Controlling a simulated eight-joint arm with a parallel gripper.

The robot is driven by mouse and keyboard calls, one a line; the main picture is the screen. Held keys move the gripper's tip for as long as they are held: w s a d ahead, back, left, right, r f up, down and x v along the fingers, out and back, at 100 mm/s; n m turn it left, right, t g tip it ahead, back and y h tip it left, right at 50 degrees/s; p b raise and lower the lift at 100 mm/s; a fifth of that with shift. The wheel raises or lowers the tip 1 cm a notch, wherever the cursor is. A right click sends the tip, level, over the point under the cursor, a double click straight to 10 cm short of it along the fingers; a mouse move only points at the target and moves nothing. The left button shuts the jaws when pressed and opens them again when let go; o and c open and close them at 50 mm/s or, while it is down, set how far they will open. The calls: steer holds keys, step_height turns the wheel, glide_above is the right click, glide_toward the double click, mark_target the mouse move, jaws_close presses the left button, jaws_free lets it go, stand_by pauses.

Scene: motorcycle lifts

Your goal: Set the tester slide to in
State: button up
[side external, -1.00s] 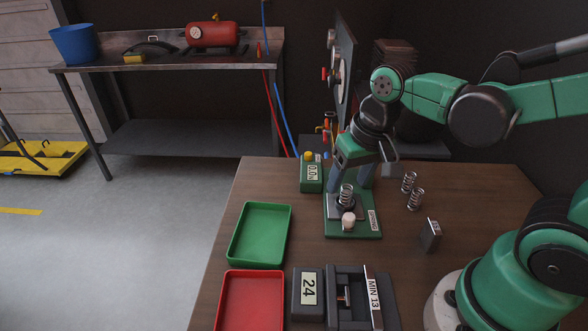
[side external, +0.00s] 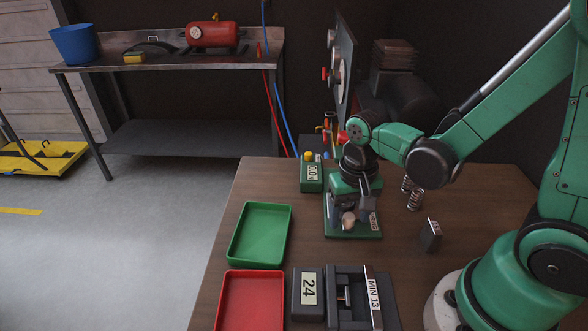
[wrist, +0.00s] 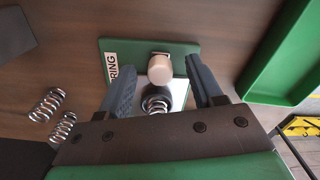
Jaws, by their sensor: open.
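The tester is a green base (side external: 362,234) on the bench, with a pale round knob (side external: 348,221) at its near edge. In the wrist view the knob (wrist: 160,68) shows between the fingertips, with a coil spring (wrist: 156,103) on a light plate behind it. My gripper (wrist: 161,75) is open, one finger on each side of the knob and spring, with visible gaps beside the knob. In the side view my gripper (side external: 352,207) is low over the base and hides the spring. I cannot tell whether a finger touches anything.
Loose springs (side external: 415,199) stand right of the tester and a small grey block (side external: 430,236) is nearer. A green readout box (side external: 311,176) is behind left. A green tray (side external: 259,233), a red tray (side external: 250,302), a "24" box (side external: 307,294) and a "MIN 13" fixture (side external: 352,299) are nearer.

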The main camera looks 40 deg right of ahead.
steer(key=shift+f, duration=0.1)
jaws_close()
stand_by(1.4)
